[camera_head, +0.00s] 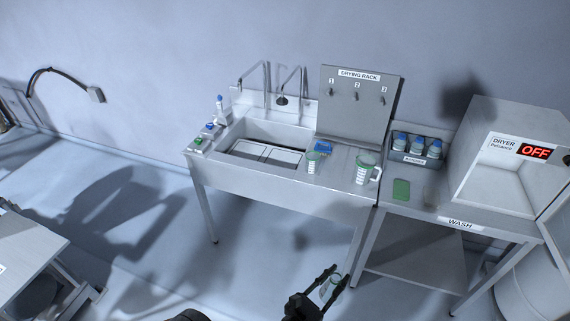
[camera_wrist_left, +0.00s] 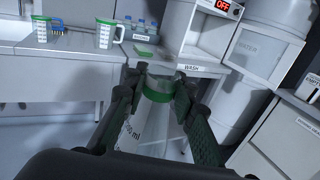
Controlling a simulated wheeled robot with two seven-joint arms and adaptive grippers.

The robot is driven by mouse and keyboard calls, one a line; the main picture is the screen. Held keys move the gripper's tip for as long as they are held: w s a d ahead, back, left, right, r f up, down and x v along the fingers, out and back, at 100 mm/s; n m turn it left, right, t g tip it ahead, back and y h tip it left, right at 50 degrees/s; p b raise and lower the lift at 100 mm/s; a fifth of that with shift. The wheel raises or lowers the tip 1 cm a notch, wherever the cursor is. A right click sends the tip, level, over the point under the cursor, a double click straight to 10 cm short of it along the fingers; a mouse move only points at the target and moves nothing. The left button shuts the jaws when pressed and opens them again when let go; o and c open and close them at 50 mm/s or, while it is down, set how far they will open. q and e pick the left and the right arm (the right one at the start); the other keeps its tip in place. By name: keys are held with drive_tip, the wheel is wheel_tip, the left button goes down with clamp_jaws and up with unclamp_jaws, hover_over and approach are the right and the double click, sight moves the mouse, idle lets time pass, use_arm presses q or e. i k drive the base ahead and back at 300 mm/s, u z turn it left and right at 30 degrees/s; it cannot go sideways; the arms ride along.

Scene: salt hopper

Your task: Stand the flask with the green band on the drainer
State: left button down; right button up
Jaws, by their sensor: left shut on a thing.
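My left gripper (camera_head: 331,279) is in front of the sink bench, in the lower middle of the head view. It is shut on a clear flask with a green band (camera_wrist_left: 157,90), whose glass body with printed marks shows between the fingers in the left wrist view. In the head view only a small part of the flask (camera_head: 327,289) shows. The drainer appears to be the steel surface (camera_head: 338,178) right of the sink. A small green-marked beaker (camera_head: 312,163) and a green-marked jug (camera_head: 364,170) stand there. My right gripper is not in view.
A sink (camera_head: 262,154) is left of the drainer, with a drying rack board (camera_head: 357,110) behind. The wash table (camera_head: 440,210) on the right bears a green pad (camera_head: 401,189), a blue-capped bottle rack (camera_head: 414,158) and a dryer (camera_head: 499,178). Bare steel lies between beaker and jug.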

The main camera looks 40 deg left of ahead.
sight(334, 165)
drive_tip(key=u, duration=0.4)
drive_tip(key=i, duration=1.5)
